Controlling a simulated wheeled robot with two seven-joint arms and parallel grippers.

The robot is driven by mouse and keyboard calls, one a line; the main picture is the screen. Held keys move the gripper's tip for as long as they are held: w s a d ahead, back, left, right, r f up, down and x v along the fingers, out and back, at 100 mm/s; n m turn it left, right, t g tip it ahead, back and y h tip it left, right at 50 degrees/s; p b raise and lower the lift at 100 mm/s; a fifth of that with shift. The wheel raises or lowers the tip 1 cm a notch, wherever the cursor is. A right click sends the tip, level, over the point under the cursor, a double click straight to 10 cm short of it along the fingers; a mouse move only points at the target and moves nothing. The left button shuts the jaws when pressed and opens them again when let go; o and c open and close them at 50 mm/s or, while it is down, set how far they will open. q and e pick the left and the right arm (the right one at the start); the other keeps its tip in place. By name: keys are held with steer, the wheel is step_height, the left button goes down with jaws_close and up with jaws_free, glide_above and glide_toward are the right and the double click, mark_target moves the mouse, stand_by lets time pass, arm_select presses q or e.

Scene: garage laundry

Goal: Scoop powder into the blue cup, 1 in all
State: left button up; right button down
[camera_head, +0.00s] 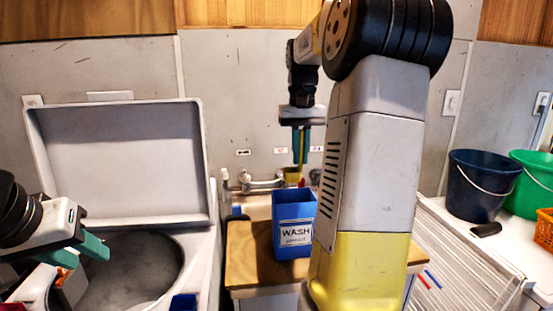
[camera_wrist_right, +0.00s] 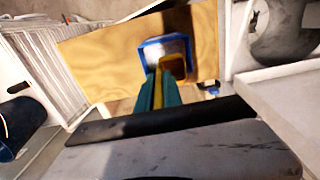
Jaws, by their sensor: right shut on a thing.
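A blue box labelled WASH (camera_head: 293,241) stands open-topped on a wooden board. In the right wrist view its rim (camera_wrist_right: 146,52) shows below the gripper. My right gripper (camera_head: 301,152) is shut on a yellow scoop (camera_head: 292,174), above the box in the head view. In the wrist view the scoop's bowl (camera_wrist_right: 174,64) overlaps the box's opening; powder cannot be made out. My left gripper (camera_head: 88,246) is at the left, near the washer opening; its jaw gap is unclear. A blue object (camera_head: 183,303) is cut off at the bottom edge; I cannot tell whether it is the cup.
The wooden board (camera_head: 248,262) has bare room left of the box. A washer with a raised lid (camera_head: 120,165) is at left. A tap (camera_head: 258,181) is behind. Dark blue (camera_head: 480,188) and green buckets (camera_head: 530,180) and an orange basket (camera_head: 545,230) are at right.

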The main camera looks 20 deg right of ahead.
steer(key=shift+w+f, duration=0.1)
steer(key=shift+f, duration=5.55)
steer(key=shift+f, duration=1.25)
step_height(320, 180, up, 13)
steer(key=shift+r, duration=0.5)
